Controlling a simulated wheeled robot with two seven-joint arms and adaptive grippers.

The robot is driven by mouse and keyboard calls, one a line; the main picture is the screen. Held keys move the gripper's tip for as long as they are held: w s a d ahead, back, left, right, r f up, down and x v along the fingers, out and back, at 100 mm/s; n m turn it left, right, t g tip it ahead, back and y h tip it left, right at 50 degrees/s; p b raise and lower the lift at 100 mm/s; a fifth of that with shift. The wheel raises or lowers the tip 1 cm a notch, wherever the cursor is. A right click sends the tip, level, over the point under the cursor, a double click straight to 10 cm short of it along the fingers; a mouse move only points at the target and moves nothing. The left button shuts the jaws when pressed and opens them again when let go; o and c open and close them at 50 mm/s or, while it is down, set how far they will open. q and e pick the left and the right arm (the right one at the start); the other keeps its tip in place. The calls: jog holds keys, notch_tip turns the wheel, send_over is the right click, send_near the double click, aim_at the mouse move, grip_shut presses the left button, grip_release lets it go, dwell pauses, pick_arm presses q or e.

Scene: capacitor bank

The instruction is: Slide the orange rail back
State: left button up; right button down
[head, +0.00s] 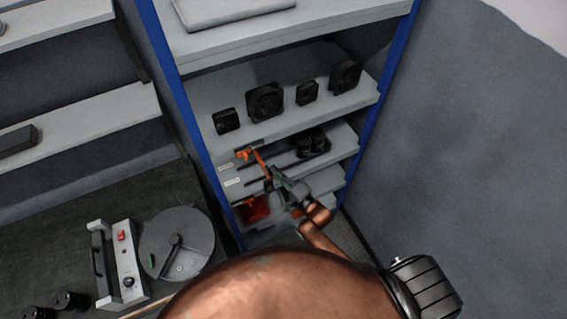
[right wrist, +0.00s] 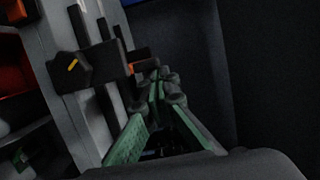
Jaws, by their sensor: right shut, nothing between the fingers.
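In the right wrist view the green-padded fingers (right wrist: 160,80) meet beside a dark bar with a small orange part (right wrist: 138,67). The gripper hides some of the shelf behind it. My left gripper is not in view.
Several black fan-like units (head: 265,103) stand on the shelf above. A red bin (head: 254,209) is below.

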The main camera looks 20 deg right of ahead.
jog(key=shift+s+a, duration=0.1)
jog(key=shift+a, duration=0.95)
jog(key=shift+a+f, duration=0.1)
jog(key=s+d, duration=0.7)
jog(key=s, duration=0.2)
jog(key=s+d+f+n+g+h+b, duration=0.1)
jog(key=s+d+f+n+g, duration=0.2)
jog(key=f, duration=0.8)
jog(key=s+d+f+n+g+h+b, duration=0.1)
jog(key=s+d+f+n+g+h, duration=0.1)
jog(key=s+f, duration=0.65)
jog(key=s+d+f+n+g+h+b, duration=0.1)
jog(key=d+f+n+g+b, duration=0.15)
jog(key=f, duration=1.15)
pick_arm(q)
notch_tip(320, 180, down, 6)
jog(key=b, duration=0.2)
pick_arm(e)
jog(key=s+f+n+g, duration=0.2)
jog(key=s+f, duration=0.5)
jog(key=s, duration=0.4)
jog(key=s+f+n+g+h, duration=0.1)
jog(key=s+f+n+g, duration=0.2)
jog(key=s+f, duration=0.4)
jog(key=s+d+f+n+g+h, duration=0.1)
jog(key=s+f+n+g, duration=0.2)
jog(key=s+f, duration=0.5)
jog(key=s, duration=0.8)
jog(key=shift+s, duration=0.15)
